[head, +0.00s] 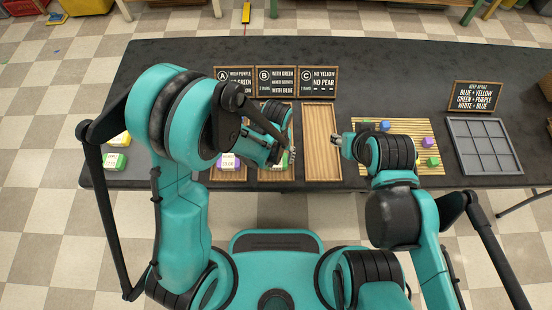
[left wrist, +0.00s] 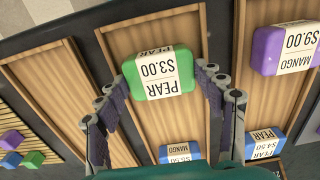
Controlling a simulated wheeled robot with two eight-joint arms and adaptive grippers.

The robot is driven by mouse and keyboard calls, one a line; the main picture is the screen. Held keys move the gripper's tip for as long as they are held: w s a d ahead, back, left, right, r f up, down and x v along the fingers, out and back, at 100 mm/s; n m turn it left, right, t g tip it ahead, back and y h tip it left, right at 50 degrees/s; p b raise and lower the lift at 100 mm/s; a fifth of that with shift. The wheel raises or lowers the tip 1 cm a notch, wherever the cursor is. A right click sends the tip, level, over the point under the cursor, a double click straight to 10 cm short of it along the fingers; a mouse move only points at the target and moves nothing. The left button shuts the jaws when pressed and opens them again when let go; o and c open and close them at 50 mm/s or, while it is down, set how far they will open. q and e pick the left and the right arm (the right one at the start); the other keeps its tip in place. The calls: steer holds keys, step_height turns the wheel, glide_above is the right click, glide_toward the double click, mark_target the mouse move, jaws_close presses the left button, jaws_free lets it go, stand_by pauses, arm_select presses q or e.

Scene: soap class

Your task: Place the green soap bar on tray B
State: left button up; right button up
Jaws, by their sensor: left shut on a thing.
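The green soap bar (left wrist: 158,72), labelled PEAR $3.00, is between the fingers of my left gripper (left wrist: 163,90), which is shut on it. It also shows in the head view (head: 277,166), at the near end of tray B (head: 290,125). In the left wrist view tray B (left wrist: 125,45) lies under the bar; whether the bar touches it I cannot tell. A blue MANGO bar (left wrist: 180,152) lies at the tray's far end. My right gripper (head: 337,140) is over the right edge of tray C; its jaw state is unclear.
Tray A holds a purple bar (head: 228,161) and a blue PEAR bar (left wrist: 264,143). Tray C (head: 321,155) is empty. Yellow (head: 119,139) and green (head: 115,161) bars lie at the left. A slatted mat (head: 398,172) with cubes and a grey divided tray (head: 485,146) are right.

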arm_select(q)
steer(key=shift+f, duration=0.15)
steer(key=o, duration=1.2)
